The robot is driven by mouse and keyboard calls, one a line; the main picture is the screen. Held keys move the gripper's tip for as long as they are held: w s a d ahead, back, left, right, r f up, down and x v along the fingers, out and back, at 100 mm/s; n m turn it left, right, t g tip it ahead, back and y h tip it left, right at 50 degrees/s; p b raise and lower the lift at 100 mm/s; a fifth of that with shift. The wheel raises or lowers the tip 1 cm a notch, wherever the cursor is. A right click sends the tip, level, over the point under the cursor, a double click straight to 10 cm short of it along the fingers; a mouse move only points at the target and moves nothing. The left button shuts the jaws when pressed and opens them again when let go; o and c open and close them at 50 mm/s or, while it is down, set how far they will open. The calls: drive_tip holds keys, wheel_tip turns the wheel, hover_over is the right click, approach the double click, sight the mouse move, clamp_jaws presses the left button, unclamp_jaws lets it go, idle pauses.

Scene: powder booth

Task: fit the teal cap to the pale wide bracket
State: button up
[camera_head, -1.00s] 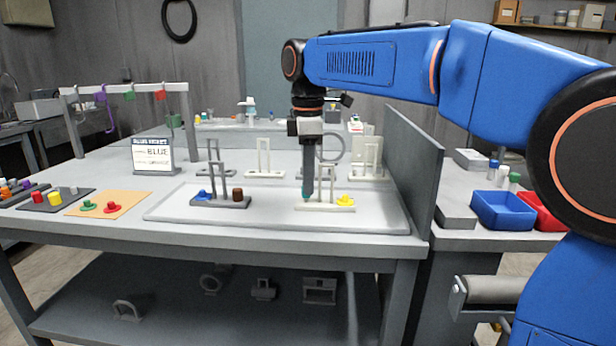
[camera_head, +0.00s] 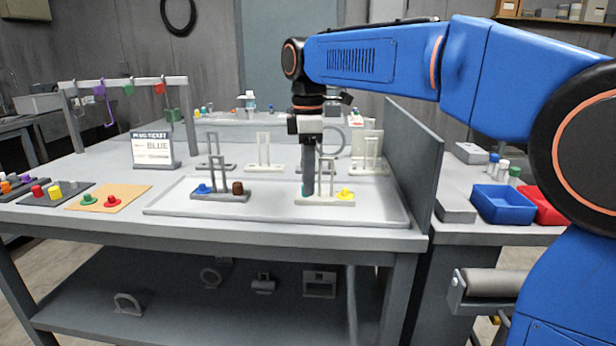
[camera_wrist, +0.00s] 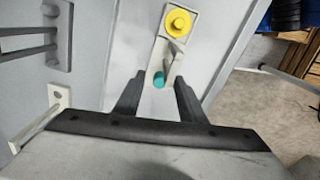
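The pale wide bracket (camera_head: 325,200) stands in the shallow tray, with an upright loop and a yellow cap (camera_head: 345,194) on its right end. In the wrist view the bracket (camera_wrist: 174,60) runs away from my gripper, with the yellow cap (camera_wrist: 178,22) at the far end. The teal cap (camera_wrist: 158,80) is at the bracket's near end, between my fingertips with gaps on both sides. It shows only as a sliver (camera_head: 303,191) in the head view. My gripper (camera_head: 307,192) points down over that end, fingers open. Whether the cap is fully seated is hidden.
A dark bracket (camera_head: 222,196) with blue and brown caps stands left in the tray (camera_head: 270,215). Pale and grey frames stand behind it. A grey partition (camera_head: 410,155) rises to the right, with a blue bin (camera_head: 500,203) beyond. A ticket sign (camera_head: 153,150) stands left.

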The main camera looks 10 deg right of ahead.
wheel_tip(320, 180, up, 17)
drive_tip(key=shift+r, duration=0.2)
idle(0.6)
idle(0.4)
